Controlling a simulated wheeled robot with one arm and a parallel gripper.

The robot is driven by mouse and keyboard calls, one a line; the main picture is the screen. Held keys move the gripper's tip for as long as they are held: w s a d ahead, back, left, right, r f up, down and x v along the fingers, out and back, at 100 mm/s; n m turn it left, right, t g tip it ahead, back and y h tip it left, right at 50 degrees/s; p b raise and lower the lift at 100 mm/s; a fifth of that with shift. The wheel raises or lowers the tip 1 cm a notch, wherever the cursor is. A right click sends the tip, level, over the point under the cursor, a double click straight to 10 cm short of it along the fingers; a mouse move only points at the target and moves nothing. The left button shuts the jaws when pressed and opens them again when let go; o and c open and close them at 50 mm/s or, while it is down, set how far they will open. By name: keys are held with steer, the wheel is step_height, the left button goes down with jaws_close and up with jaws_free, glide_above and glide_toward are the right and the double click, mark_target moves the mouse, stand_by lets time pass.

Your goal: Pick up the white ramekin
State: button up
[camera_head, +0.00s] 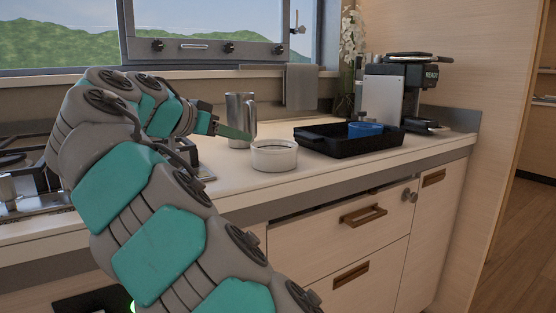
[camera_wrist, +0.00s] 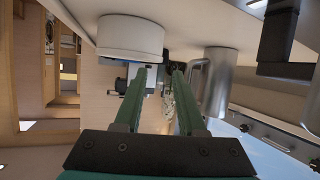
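The white ramekin (camera_head: 274,158) stands upright on the counter, right of my gripper (camera_head: 247,137) in the head view. The green fingertips show close to its upper left rim, and contact cannot be told. In the wrist view, which looks upside down, the ramekin (camera_wrist: 130,40) is at the upper left, beside the left finger's tip. It is not between the fingers. My gripper (camera_wrist: 160,70) is open there, with a clear gap between its two green fingers and nothing held.
A metal pitcher (camera_head: 240,120) stands just behind the gripper and ramekin; in the wrist view the pitcher (camera_wrist: 215,78) is right of the fingers. A black tray (camera_head: 335,150) with a blue item (camera_head: 366,129) lies to the right. A coffee machine (camera_head: 390,92) stands behind the tray.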

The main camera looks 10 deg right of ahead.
steer(key=x, duration=0.6)
steer(key=shift+d+f, duration=0.15)
steer(key=shift+d, duration=0.1)
jaws_close()
steer(key=shift+f, duration=0.1)
stand_by(1.1)
